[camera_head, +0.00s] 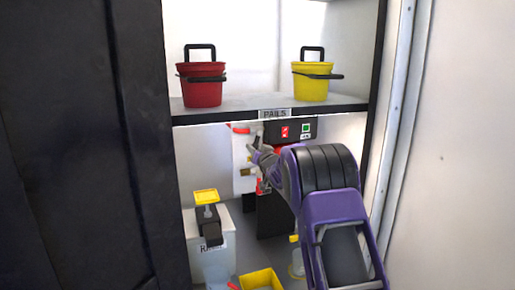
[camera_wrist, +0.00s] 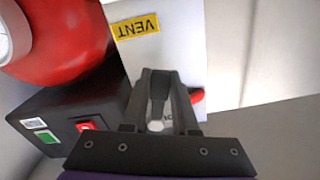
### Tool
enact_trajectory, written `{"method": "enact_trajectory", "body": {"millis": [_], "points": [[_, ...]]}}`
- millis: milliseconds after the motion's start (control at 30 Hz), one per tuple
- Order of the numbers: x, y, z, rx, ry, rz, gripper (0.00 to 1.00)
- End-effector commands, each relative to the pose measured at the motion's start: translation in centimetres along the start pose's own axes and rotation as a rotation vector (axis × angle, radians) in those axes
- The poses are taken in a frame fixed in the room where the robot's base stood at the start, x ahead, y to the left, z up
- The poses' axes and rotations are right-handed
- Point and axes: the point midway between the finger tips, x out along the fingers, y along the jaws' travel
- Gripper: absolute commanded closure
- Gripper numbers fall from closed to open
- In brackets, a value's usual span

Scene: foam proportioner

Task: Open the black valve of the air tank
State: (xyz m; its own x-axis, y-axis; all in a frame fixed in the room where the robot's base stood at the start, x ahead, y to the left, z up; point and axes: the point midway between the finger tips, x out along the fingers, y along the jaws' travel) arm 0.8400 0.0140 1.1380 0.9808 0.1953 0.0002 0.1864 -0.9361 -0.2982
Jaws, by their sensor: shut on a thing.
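My gripper (camera_head: 257,150) reaches under the shelf to the white panel (camera_head: 240,165) on the back unit. In the wrist view my gripper (camera_wrist: 160,82) has its dark fingers close together in front of the white panel (camera_wrist: 180,55), below the yellow VENT label (camera_wrist: 136,26). The fingers are shut on the black valve, which is mostly hidden by them; a small pale part shows between them. The red tank (camera_wrist: 62,42) is at the upper left in the wrist view. A red lever (camera_wrist: 197,97) shows just right of the fingers.
A black box (camera_wrist: 70,115) with a red switch (camera_wrist: 88,124) and a green button (camera_wrist: 46,137) lies close left of my gripper. The shelf (camera_head: 275,103) above holds a red pail (camera_head: 202,88) and a yellow pail (camera_head: 312,85). A dark door (camera_head: 80,150) stands left.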

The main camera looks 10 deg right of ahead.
Motion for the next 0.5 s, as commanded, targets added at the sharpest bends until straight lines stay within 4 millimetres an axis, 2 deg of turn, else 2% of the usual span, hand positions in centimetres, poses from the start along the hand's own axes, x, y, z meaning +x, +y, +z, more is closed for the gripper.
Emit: {"method": "enact_trajectory", "body": {"millis": [500], "points": [[0.0,-2.8,-0.8,0.494,0.001,0.000,1.00]]}}
